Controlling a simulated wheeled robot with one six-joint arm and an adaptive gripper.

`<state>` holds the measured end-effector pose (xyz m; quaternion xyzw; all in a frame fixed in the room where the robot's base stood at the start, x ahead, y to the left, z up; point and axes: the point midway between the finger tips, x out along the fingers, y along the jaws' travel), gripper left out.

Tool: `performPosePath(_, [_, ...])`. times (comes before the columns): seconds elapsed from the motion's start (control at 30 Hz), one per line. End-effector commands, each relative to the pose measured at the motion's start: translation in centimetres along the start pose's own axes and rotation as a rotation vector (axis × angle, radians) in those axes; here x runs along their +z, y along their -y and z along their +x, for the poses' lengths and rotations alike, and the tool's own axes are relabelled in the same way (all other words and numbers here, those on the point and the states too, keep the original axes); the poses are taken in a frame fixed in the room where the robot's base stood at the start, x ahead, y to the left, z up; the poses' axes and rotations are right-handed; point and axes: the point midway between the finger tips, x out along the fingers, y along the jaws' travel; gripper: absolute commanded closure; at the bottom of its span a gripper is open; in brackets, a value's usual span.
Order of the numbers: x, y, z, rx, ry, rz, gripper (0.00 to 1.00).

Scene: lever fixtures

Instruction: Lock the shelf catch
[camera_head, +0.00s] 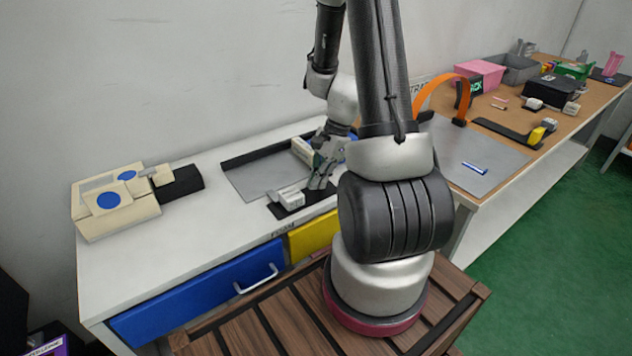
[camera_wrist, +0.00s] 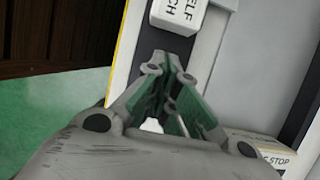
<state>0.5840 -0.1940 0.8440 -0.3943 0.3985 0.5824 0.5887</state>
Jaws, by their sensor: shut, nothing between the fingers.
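The shelf catch has a white block (camera_wrist: 180,14) with partly visible lettering at the top of the wrist view, on a dark base strip. In the head view it appears to be the small pale block (camera_head: 290,198) on a dark base near the counter's front edge. My gripper (camera_head: 318,184) is low over the counter, just right of that block. In the wrist view my gripper (camera_wrist: 167,78) is shut and empty, with its green-padded fingertips over the dark strip, just below the block in the picture. A small white piece (camera_wrist: 152,126) shows behind the fingers. The catch's lever position is unclear.
A second white block with STOP lettering (camera_wrist: 268,152) is at the lower right of the wrist view. A beige box with blue discs (camera_head: 118,202) stands at the left. An orange arch (camera_head: 445,92) rises right of my arm. Blue (camera_head: 200,295) and yellow drawers are below.

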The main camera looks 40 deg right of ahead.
Motion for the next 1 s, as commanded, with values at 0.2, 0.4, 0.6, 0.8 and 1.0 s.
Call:
performPosePath(0.2, [-0.5,0.3,-4.3,-0.006,-0.003,-0.004,1.00])
performPosePath(0.4, [-0.5,0.2,-8.2,-0.004,-0.004,-0.004,1.00])
performPosePath(0.6, [-0.5,0.2,-10.0,0.000,-0.002,-0.004,1.00])
performPosePath(0.8, [-0.5,0.2,-10.2,0.000,-0.002,-0.004,1.00])
performPosePath(1.0, [-0.5,0.2,-10.2,0.000,-0.002,-0.003,1.00])
